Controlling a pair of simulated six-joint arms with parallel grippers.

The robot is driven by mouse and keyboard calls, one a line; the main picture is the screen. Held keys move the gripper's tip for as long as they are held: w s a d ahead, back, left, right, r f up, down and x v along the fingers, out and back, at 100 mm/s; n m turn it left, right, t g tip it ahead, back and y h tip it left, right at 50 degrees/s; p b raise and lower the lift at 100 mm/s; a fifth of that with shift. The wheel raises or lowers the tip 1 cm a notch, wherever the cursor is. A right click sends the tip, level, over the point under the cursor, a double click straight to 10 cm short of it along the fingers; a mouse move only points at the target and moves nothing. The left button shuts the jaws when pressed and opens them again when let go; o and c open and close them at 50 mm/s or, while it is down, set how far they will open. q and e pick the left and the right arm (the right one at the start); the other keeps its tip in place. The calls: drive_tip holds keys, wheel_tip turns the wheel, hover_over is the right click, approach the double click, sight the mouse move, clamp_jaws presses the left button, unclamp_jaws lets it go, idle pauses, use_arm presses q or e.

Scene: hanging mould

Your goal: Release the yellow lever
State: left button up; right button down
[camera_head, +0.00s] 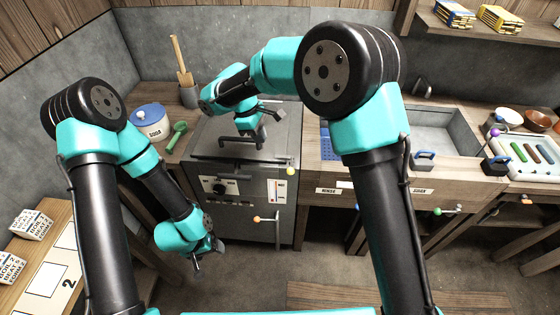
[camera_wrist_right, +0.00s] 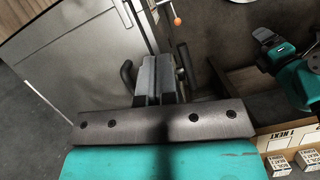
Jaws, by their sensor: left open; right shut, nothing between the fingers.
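The yellow lever shows as a small yellow knob (camera_head: 290,171) at the upper right front of the grey oven-like cabinet (camera_head: 245,215) in the head view. I cannot make it out in the right wrist view. My right gripper (camera_head: 261,138) is over the cabinet top, left of the yellow knob and apart from it. Its fingers (camera_wrist_right: 158,80) are shut and empty in the right wrist view. My left gripper (camera_head: 205,259) is open and empty, low in front of the cabinet's left side.
An orange-knobbed lever (camera_head: 257,218) sticks out of the cabinet front; an orange knob (camera_wrist_right: 177,20) also shows in the right wrist view. A sugar pot (camera_head: 150,122) and green scoop (camera_head: 177,135) stand left. A sink (camera_head: 445,130) and a green-knobbed lever (camera_head: 438,211) are right.

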drive_tip(key=shift+f, duration=0.15)
drive_tip(key=d+f, duration=0.2)
drive_tip(key=f, duration=0.1)
drive_tip(key=s+d+f, duration=0.1)
drive_tip(key=d+f, duration=0.1)
drive_tip(key=f, duration=0.1)
drive_tip(key=s+d+f, duration=0.1)
drive_tip(key=d+f, duration=0.1)
drive_tip(key=f, duration=0.2)
drive_tip(key=shift+d, duration=0.25)
